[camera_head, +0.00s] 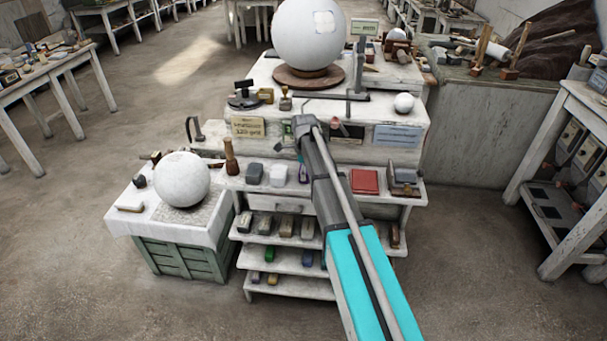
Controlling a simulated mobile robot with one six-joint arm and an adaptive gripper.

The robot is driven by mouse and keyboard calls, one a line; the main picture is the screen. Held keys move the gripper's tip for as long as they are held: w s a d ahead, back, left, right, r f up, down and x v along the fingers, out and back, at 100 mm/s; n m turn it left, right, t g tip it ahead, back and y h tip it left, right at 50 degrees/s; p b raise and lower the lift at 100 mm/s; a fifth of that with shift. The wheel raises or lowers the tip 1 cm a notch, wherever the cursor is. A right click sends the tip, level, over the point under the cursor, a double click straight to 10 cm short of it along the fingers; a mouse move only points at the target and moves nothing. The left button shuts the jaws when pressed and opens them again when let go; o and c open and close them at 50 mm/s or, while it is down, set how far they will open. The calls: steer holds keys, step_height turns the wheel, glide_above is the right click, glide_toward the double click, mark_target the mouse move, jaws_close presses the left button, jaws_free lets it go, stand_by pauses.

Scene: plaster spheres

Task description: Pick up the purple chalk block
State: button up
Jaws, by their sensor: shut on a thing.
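My arm reaches up from the lower right to the middle shelf of the white stand. My gripper (300,156) points down at its far end, partly hidden by my own wrist. It is shut on a small dark purple piece, which looks like the purple chalk block (303,174), just over or at the shelf. My arm covers part of the block, and I cannot tell whether it touches the shelf.
A large plaster sphere (309,30) stands behind. A smaller sphere (182,179) sits on a green crate (175,258) to the left.

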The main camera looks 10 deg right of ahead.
steer(key=shift+r, duration=0.15)
step_height(320, 180, up, 2)
steer(key=p, duration=0.2)
steer(key=shift+r+p, duration=0.15)
steer(key=shift+p, duration=0.15)
steer(key=s+d+r+p, duration=0.2)
steer(key=s+r+p, duration=0.8)
steer(key=s, duration=0.3)
steer(key=shift+s+d+r, duration=0.2)
steer(key=shift+s+d, duration=0.15)
steer(key=shift+d, duration=0.05)
steer(key=o, duration=0.7)
steer(key=c, duration=0.5)
steer(key=shift+o, duration=0.2)
